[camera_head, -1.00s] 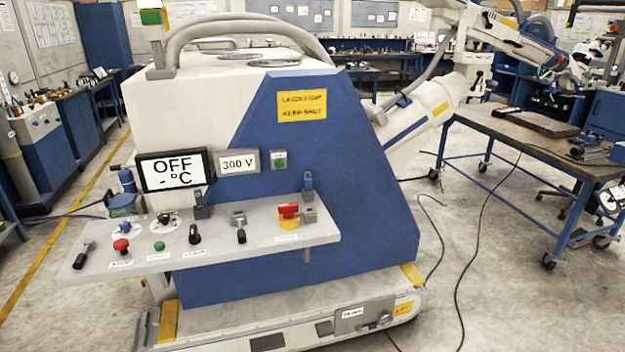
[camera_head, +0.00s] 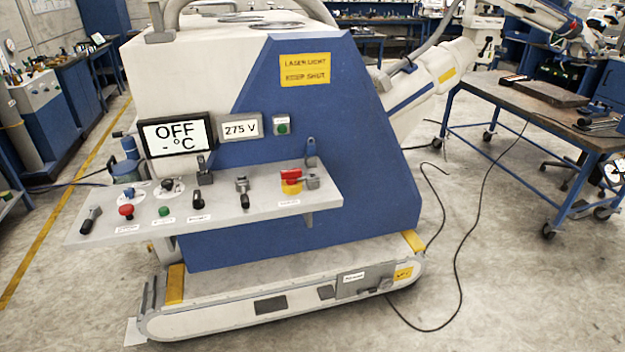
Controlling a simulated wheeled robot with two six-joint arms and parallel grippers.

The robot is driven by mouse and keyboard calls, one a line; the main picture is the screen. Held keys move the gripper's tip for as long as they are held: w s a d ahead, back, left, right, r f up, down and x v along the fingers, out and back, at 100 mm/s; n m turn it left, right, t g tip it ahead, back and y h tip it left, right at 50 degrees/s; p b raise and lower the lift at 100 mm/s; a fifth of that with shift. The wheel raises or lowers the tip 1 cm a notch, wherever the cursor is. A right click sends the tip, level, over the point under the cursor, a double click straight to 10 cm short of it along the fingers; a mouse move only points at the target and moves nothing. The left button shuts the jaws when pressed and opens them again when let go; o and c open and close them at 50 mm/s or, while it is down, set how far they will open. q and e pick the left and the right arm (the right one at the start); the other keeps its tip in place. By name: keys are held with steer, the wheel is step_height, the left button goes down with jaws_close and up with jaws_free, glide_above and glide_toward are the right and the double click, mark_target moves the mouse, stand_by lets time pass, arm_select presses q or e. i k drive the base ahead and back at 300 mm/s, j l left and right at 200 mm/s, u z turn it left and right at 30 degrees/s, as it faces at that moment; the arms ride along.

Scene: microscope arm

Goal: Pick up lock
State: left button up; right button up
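A red and yellow rotary switch (camera_head: 291,180) sits on the right part of the grey control shelf (camera_head: 258,200). A small grey piece (camera_head: 312,182) sits against the switch's right side; it may be the lock, but it is too small to be sure. A small blue-grey upright piece (camera_head: 311,151) stands just behind it, against the blue panel. Neither of my grippers is in view.
The machine's blue and white housing (camera_head: 350,150) rises behind the shelf. The shelf also carries several levers, a red button (camera_head: 126,211) and a green button (camera_head: 164,211). A cable (camera_head: 461,260) lies on the floor to the right, near a worktable (camera_head: 500,97).

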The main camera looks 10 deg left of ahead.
mark_target(311, 146)
steer(key=i+l+z, duration=0.15)
steer(key=i, duration=0.35)
steer(key=i+l+z, duration=0.1)
steer(key=i+l, duration=0.25)
steer(key=i, duration=0.2)
